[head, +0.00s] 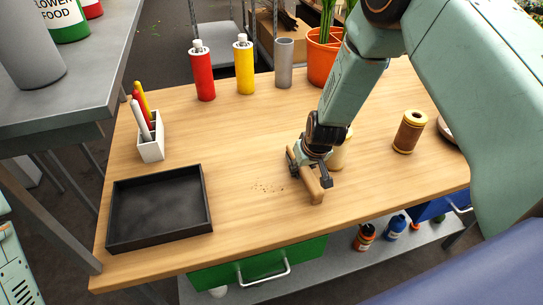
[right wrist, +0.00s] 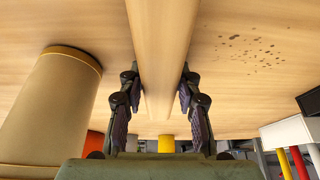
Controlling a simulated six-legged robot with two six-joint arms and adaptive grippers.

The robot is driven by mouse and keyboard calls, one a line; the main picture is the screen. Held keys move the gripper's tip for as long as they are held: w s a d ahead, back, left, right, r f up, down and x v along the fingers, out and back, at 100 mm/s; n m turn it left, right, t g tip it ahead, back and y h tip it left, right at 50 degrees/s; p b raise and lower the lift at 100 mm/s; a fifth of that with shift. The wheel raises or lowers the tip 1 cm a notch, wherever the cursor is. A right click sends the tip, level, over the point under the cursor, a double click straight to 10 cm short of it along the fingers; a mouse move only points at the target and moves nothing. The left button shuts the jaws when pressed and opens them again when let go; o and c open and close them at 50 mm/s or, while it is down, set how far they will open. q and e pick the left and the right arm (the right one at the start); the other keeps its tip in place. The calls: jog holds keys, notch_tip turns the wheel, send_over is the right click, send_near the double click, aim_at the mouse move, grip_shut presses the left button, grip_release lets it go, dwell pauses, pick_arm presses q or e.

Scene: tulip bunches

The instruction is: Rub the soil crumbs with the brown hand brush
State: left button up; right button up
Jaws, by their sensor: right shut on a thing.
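The brown hand brush (head: 318,188) is in my right gripper (head: 311,172), above the front middle of the wooden table. In the right wrist view the brush (right wrist: 162,45) runs as a long tan bar between the two dark fingers (right wrist: 160,100), which are shut on it. Its bristles are not visible, and I cannot tell whether it touches the table. The soil crumbs (head: 268,188) lie scattered on the wood just left of the brush and apart from it. They also show in the right wrist view (right wrist: 250,50). My left gripper is not in view.
A cream spool (head: 342,152) stands close behind my right gripper, and a brown spool (head: 409,132) is further right. A black tray (head: 209,200) and a white pen holder (head: 151,151) are at left. Bottles and an orange pot (head: 321,65) line the back. The table middle is clear.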

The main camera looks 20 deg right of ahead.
jog(key=shift+d, duration=0.25)
jog(key=shift+d+r, duration=0.15)
jog(key=shift+d, duration=0.05)
notch_tip(320, 180, up, 2)
jog(key=shift+w+p, duration=0.15)
jog(key=shift+p, duration=0.65)
jog(key=shift+a+r+p, duration=0.25)
jog(key=shift+r+p, duration=0.65)
jog(key=shift+r, duration=0.15)
notch_tip(320, 180, up, 3)
jog(key=p, duration=0.2)
jog(key=shift+d+f+p, duration=0.15)
jog(key=shift+p, duration=0.25)
jog(key=shift+r+p, duration=0.45)
jog(key=shift+r, duration=0.2)
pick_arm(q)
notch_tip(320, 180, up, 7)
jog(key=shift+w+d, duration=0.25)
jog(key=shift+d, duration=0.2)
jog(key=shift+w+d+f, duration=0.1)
pick_arm(e)
jog(key=shift+f, duration=0.2)
jog(key=shift+r, duration=0.1)
